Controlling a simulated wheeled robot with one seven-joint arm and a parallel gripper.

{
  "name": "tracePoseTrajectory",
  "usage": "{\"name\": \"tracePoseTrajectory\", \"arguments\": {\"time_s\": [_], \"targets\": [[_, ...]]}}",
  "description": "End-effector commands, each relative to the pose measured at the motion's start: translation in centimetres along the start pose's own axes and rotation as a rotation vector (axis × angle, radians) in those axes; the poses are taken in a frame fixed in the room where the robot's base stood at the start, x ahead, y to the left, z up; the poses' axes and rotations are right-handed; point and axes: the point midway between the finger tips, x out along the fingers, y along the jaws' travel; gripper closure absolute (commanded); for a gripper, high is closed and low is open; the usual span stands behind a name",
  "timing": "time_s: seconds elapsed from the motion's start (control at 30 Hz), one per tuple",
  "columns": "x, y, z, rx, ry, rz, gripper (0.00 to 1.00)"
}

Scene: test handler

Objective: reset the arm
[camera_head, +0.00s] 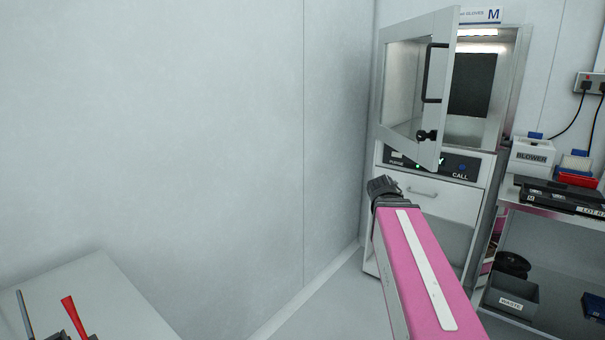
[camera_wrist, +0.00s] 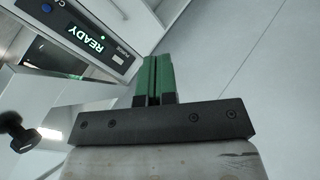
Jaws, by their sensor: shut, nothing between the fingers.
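My gripper (camera_wrist: 156,64) shows in the wrist view as two green fingers side by side, closed together with nothing between them. They extend from a dark mounting bar with screws. In the wrist view the cabinet's control panel (camera_wrist: 117,62) with a lit READY display lies up and left of the fingers, apart from them in the picture. My pink arm reaches toward the cabinet (camera_head: 453,202) in the head view. The gripper itself cannot be made out there.
The cabinet's framed glass door (camera_head: 447,85) stands open, with a dark handle and a black knob (camera_wrist: 17,131). A bench (camera_head: 535,212) at right carries a BLOWER box (camera_head: 531,158) and black trays. A WASTE bin (camera_head: 511,299) sits below. A pale table (camera_head: 110,290) stands lower left.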

Motion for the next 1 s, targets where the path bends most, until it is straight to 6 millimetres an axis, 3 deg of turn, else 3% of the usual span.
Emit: {"name": "tracePoseTrajectory", "arguments": {"time_s": [0.03, 0.3, 0.6, 0.8, 1.0], "targets": [[0.9, -2.2, 0.8, 0.030, -0.028, -0.050, 1.00], [4.0, -12.8, 5.2, 0.203, -0.195, -0.297, 1.00], [4.8, -24.0, 10.6, 0.374, -0.432, -0.530, 1.00], [4.5, -28.6, 13.1, 0.447, -0.556, -0.622, 1.00], [4.2, -30.0, 13.9, 0.470, -0.596, -0.649, 1.00]]}}
